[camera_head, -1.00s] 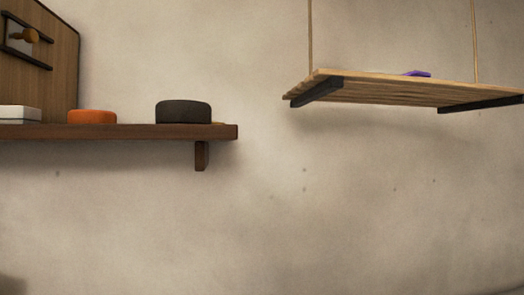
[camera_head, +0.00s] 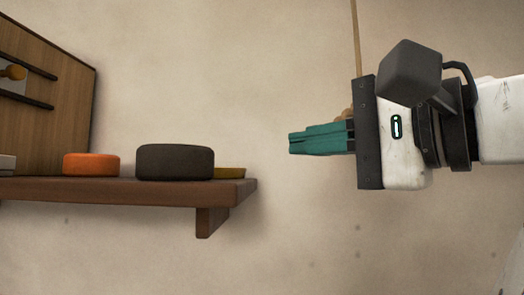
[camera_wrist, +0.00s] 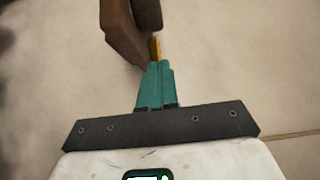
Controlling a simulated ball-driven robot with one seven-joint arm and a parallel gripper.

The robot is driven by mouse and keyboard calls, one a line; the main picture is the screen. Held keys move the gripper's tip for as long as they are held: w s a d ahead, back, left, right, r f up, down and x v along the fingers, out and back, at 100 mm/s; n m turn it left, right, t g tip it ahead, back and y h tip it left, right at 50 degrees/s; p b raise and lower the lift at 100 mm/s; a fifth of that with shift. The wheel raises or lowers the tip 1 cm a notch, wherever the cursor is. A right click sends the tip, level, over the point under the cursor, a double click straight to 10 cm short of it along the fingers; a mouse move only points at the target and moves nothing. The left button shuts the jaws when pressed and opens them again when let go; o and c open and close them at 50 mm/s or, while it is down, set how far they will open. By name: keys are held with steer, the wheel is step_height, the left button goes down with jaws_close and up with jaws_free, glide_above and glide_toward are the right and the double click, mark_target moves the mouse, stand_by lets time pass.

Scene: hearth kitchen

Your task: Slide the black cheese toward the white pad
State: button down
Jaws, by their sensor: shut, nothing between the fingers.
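The black cheese (camera_head: 175,162), a dark round wheel, stands on the brown wall shelf (camera_head: 120,192) near its right end. A white slab, apparently the white pad (camera_head: 7,163), is cut off by the left edge of the head view, on the same shelf. My gripper (camera_head: 292,144) is shut and empty. Its teal fingers point left, in the air to the right of the shelf end and apart from the cheese.
An orange wheel (camera_head: 91,164) sits between the black cheese and the white slab. A flat yellow piece (camera_head: 230,173) lies just right of the black cheese. A wooden board (camera_head: 50,90) stands at the left. The air between gripper and shelf is clear.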

mark_target(176, 164)
steer(key=p+x, duration=0.1)
steer(key=x, duration=0.3)
steer(key=s+a+p+x, duration=0.1)
steer(key=p+x, duration=0.1)
steer(key=x, duration=0.1)
steer(key=r+p+x, duration=0.1)
steer(key=x, duration=0.3)
steer(key=shift+a+p, duration=0.4)
steer(key=shift+a, duration=0.05)
steer(key=shift+a+f, duration=0.1)
steer(key=shift+a, duration=0.45)
